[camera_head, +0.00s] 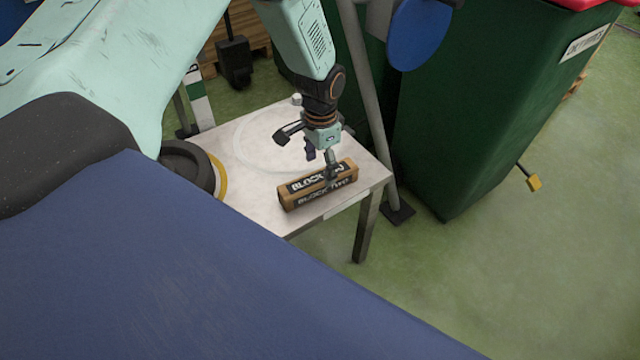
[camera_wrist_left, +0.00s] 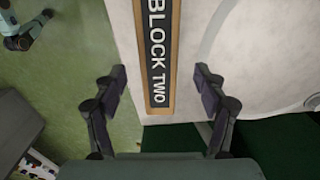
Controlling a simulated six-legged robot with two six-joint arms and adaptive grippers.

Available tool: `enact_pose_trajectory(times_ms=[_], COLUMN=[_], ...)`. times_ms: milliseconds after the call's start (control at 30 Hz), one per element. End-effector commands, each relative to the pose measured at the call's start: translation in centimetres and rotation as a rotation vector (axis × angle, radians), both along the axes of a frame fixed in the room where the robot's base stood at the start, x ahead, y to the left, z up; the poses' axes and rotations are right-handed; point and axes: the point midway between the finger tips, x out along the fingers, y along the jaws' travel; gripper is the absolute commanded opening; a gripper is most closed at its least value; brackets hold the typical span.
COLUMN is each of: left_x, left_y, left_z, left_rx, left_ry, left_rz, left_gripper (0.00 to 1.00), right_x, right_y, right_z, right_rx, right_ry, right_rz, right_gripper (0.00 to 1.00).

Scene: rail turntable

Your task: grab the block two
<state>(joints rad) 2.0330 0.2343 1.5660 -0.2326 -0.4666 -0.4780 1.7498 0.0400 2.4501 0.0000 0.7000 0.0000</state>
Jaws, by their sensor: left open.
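Block two (camera_head: 318,187) is a long brown block with black label strips reading "BLOCK TWO". It lies on a small white table (camera_head: 250,205), near the front edge. My left gripper (camera_head: 321,163) is over the block, with one finger overlapping its upper face in the head view. In the left wrist view the block (camera_wrist_left: 157,60) runs lengthwise between the two open fingers of my left gripper (camera_wrist_left: 160,85), with a gap on each side. Whether a finger touches the block cannot be told.
A dark green bin (camera_head: 480,110) stands right of the table, with a grey post (camera_head: 372,120) between them. A dark round object with a yellow rim (camera_head: 190,168) is at the table's left. Green floor (camera_head: 480,290) is clear in front.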

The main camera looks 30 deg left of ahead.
Motion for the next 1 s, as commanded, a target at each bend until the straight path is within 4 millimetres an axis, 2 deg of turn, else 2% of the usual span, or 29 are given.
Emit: enact_pose_trajectory(times_ms=[300, 567, 1000], left_x=[-0.4, -0.2, -0.2], left_y=[0.1, 0.1, 0.1], left_z=[-4.4, -4.5, -4.5], left_rx=[0.0, 0.0, 0.0], left_ry=[0.001, 0.0, 0.0], left_rz=[0.0, 0.0, 0.0], left_gripper=[0.72, 0.72, 0.35], right_x=[0.0, 0.0, 0.0], right_y=[0.0, 0.0, 0.0], right_z=[-2.6, -2.5, -2.5], right_rx=[0.0, 0.0, 0.0], right_ry=[0.0, 0.0, -0.001], right_rz=[0.0, 0.0, 0.0], right_gripper=[0.4, 0.4, 0.4])
